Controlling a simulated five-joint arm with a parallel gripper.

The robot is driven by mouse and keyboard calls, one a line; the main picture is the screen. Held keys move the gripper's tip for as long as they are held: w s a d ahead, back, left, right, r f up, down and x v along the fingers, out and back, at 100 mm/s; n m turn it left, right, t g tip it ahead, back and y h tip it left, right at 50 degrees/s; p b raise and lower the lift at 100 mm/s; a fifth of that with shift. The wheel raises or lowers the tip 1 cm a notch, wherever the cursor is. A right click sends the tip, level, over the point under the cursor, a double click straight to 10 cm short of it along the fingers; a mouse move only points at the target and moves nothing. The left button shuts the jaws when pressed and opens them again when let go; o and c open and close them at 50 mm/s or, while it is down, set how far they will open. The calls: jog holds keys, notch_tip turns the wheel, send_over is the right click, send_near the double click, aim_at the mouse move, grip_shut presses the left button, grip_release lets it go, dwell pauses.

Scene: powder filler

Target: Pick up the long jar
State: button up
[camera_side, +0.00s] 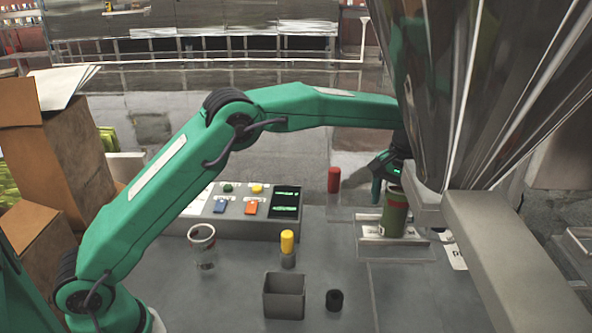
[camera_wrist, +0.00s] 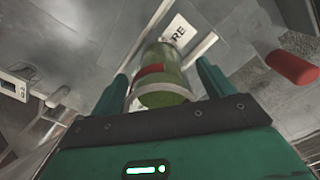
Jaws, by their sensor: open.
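A tall green jar (camera_side: 396,214) with a red band stands upright on a small light plate under the filler's metal cone; it looks like the long jar. Its top is near my gripper (camera_side: 384,185). In the wrist view the jar (camera_wrist: 164,84) shows between my two fingers, one on each side of it. The fingers are open, and I cannot tell whether either touches the jar. Part of the gripper and the jar's far side are hidden in the side view.
The metal cone (camera_side: 500,90) and a grey beam (camera_side: 500,240) stand close to the right. A red cylinder (camera_side: 333,180) stands left of the jar. A control box (camera_side: 252,225), a clear cup (camera_side: 202,248), a yellow-topped vial (camera_side: 288,250), a grey box (camera_side: 284,298) and a black cap (camera_side: 334,300) are farther left.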

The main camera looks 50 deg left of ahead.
jog(key=shift+f, duration=0.55)
jog(key=shift+c, duration=0.2)
jog(key=c, duration=1.2)
jog(key=shift+r, duration=0.15)
jog(key=shift+r, duration=4.9)
